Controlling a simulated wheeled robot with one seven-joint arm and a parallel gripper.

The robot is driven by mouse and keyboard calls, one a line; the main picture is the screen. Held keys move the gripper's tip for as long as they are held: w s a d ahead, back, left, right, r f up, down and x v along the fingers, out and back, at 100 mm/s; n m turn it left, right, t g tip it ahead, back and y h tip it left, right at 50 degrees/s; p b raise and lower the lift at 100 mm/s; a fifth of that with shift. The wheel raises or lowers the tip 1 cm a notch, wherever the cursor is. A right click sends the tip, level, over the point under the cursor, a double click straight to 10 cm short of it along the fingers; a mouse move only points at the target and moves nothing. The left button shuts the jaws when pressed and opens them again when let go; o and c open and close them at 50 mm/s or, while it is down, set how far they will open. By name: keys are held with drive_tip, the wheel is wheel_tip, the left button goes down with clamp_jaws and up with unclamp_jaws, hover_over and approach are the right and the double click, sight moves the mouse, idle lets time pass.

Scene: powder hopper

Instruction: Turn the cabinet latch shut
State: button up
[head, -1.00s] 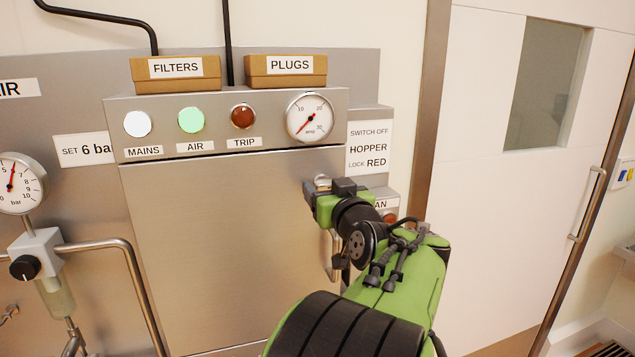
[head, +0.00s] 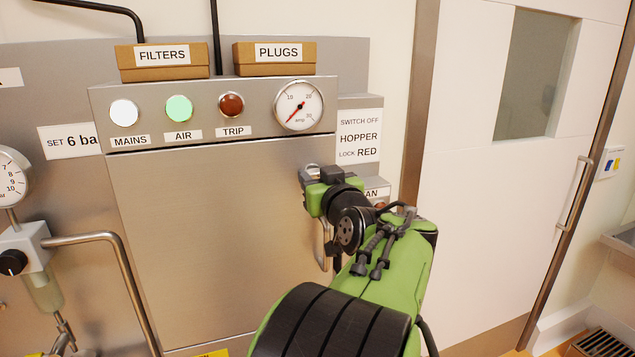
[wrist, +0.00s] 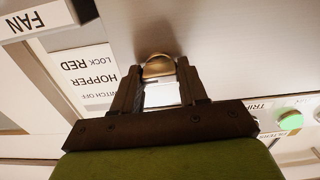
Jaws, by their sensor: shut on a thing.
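The grey metal cabinet door (head: 205,240) is closed flush under its top panel in the head view. The latch (head: 313,169) is a small metal piece at the door's upper right, mostly covered by my gripper (head: 312,174). In the wrist view the latch (wrist: 158,66) shows as a rounded brassy boss with a bright part between the two dark fingers. My gripper (wrist: 158,84) is shut on the latch, one finger on each side. The latch's exact angle is hard to tell.
A metal door handle (head: 323,245) stands out below the latch, partly behind my arm. The panel above has lamps and a round gauge (head: 298,106). Boxes marked FILTERS (head: 162,62) and PLUGS (head: 274,58) sit on top. The hopper sign (head: 359,137) is close on the right.

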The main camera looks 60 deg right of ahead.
drive_tip(key=shift+n+b, duration=7.35)
drive_tip(key=shift+n, duration=1.35)
drive_tip(key=o, duration=1.1)
drive_tip(key=shift+c, duration=0.2)
